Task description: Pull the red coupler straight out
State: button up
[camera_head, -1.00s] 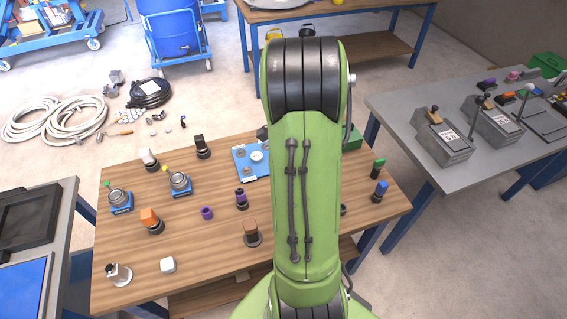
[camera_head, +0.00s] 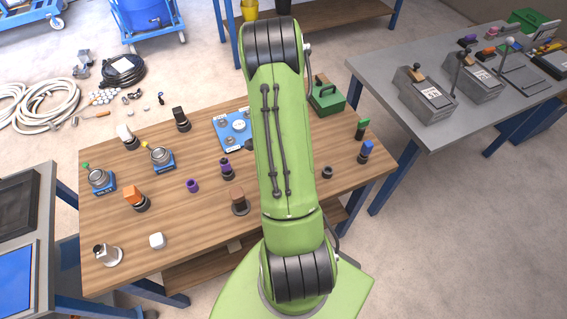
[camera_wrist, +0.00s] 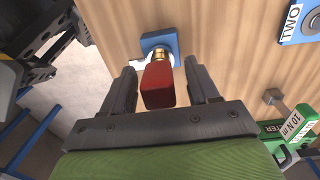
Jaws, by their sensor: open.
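The red coupler (camera_wrist: 157,85) shows in the wrist view as a red block joined by a brass collar (camera_wrist: 160,56) to a blue mount (camera_wrist: 163,39). A white piece shows beside the collar. My gripper (camera_wrist: 160,66) is open, with one dark finger on each side of the red coupler. Gaps show between the fingers and its sides, so I see no grip on it. In the head view my green arm hides the gripper and the coupler.
The wooden table (camera_head: 290,205) holds a blue panel (camera_head: 237,128), a green box (camera_head: 326,100) and several knobs and connectors. A blue plate marked TWO (camera_wrist: 299,22) shows in the wrist view. A grey table (camera_head: 480,120) with lever boxes stands at right.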

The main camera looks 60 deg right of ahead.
grip_shut()
jog(key=shift+r+p, duration=2.15)
jog(key=shift+r, duration=0.9)
jog(key=shift+r+p, duration=1.25)
jog(key=shift+r, duration=0.75)
